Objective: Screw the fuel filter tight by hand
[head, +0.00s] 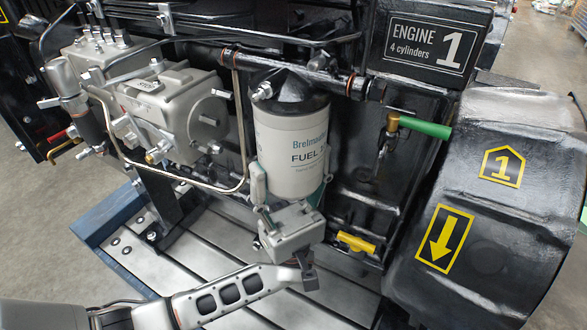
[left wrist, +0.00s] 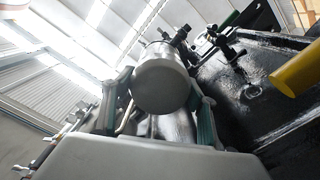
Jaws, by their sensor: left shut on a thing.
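The fuel filter (head: 290,145) is a white canister marked "FUEL". It hangs upright under a black filter head (head: 290,88) on the engine side. My left gripper (head: 292,192) comes up from below, and its fingers are on either side of the filter's lower part, shut on it. In the left wrist view the filter's round bottom (left wrist: 163,84) sits between the two greenish finger pads (left wrist: 160,108). The joint between filter and head is too small to judge for tightness. My right gripper is not in view.
A grey injection pump (head: 172,108) with metal pipes is left of the filter. A green-handled valve (head: 425,127) and a yellow handle (head: 356,242) are to the right. A large black housing (head: 490,200) stands far right. The slatted pallet (head: 135,255) lies below.

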